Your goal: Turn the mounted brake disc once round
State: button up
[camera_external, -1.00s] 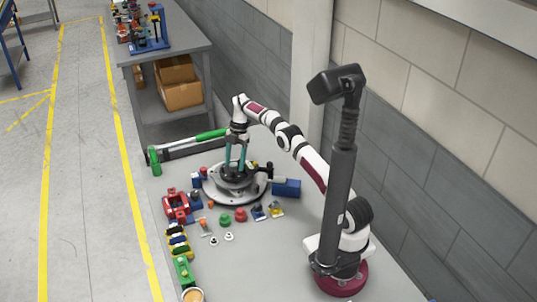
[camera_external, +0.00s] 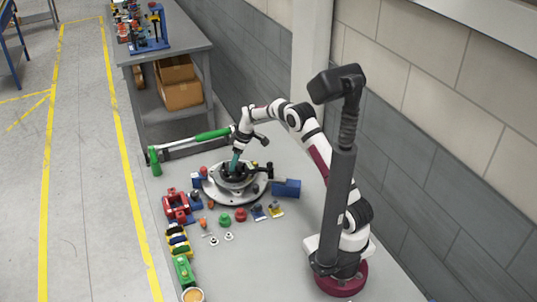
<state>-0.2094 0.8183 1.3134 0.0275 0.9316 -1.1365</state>
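The brake disc (camera_external: 232,187) is a grey round disc, lying flat on the chassis fixture toward the far end of the bench. A dark hub stands at its middle. My gripper (camera_external: 233,172), with teal fingers, reaches down onto the disc's hub area and is tilted. The fingers overlap in this view, so their opening is unclear. I cannot tell whether they touch the hub or the disc. A dark caliper-like part (camera_external: 264,172) stands at the disc's right side.
A green-handled tool (camera_external: 212,134) lies behind the disc. A blue block (camera_external: 287,188) sits to its right. Red clamps (camera_external: 177,207), a green knob (camera_external: 225,220), a red knob (camera_external: 240,214) and several small parts lie in front. The bench nearer my base is clear.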

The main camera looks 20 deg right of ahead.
jog(key=m+t+h, duration=0.1)
jog(key=m, duration=0.3)
jog(key=m+h, duration=0.1)
jog(key=m, duration=0.2)
jog(key=shift+m, duration=0.3)
jog(key=m, duration=0.3)
jog(key=shift+a+h, duration=0.1)
jog(key=shift+h, duration=0.3)
jog(key=m+h, duration=0.1)
jog(key=m, duration=0.3)
jog(key=shift+d, duration=0.2)
jog(key=c, duration=0.8)
